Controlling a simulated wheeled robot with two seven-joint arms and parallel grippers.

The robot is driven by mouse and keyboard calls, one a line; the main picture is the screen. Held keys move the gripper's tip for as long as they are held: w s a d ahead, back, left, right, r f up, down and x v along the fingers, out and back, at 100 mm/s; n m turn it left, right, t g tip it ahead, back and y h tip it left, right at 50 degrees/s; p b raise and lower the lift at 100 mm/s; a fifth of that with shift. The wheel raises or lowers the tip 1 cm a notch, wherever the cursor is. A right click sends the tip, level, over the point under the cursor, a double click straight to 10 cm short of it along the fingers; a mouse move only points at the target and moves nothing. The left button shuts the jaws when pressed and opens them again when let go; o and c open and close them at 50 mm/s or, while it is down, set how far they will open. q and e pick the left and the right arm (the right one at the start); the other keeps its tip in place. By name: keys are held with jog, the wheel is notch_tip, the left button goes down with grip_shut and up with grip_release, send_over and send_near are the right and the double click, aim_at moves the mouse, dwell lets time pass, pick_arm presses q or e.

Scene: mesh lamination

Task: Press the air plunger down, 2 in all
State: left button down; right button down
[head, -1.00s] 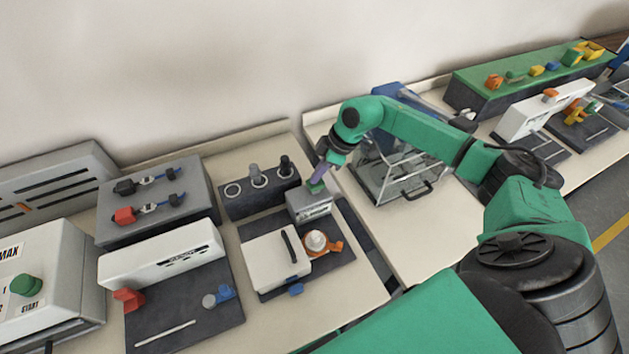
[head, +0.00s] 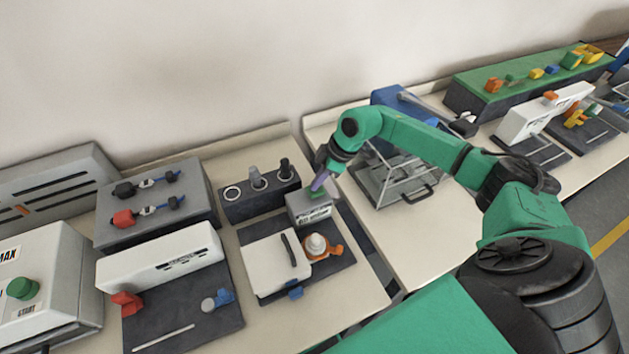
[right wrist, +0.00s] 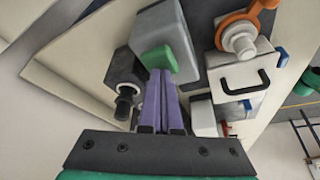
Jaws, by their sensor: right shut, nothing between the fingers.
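The air plunger is a green cap (head: 317,194) on top of a small grey box (head: 312,212) with a dark printed label. The green cap also shows in the right wrist view (right wrist: 160,62). My right gripper (head: 318,186) is shut and empty, with its purple fingers pointing down at the cap. In the right wrist view the closed fingertips (right wrist: 166,76) reach the cap's edge and seem to touch it. How far the cap is pressed in is hard to tell. My left gripper is not in view.
A dark block with several posts (head: 259,194) stands just left of the grey box. A white lidded unit (head: 270,262) with an orange ring part (head: 335,247) lies in front. A clear case with a black handle (head: 418,195) stands to the right, under my right arm.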

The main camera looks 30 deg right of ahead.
notch_tip(320, 180, up, 7)
jog(key=p, duration=0.6)
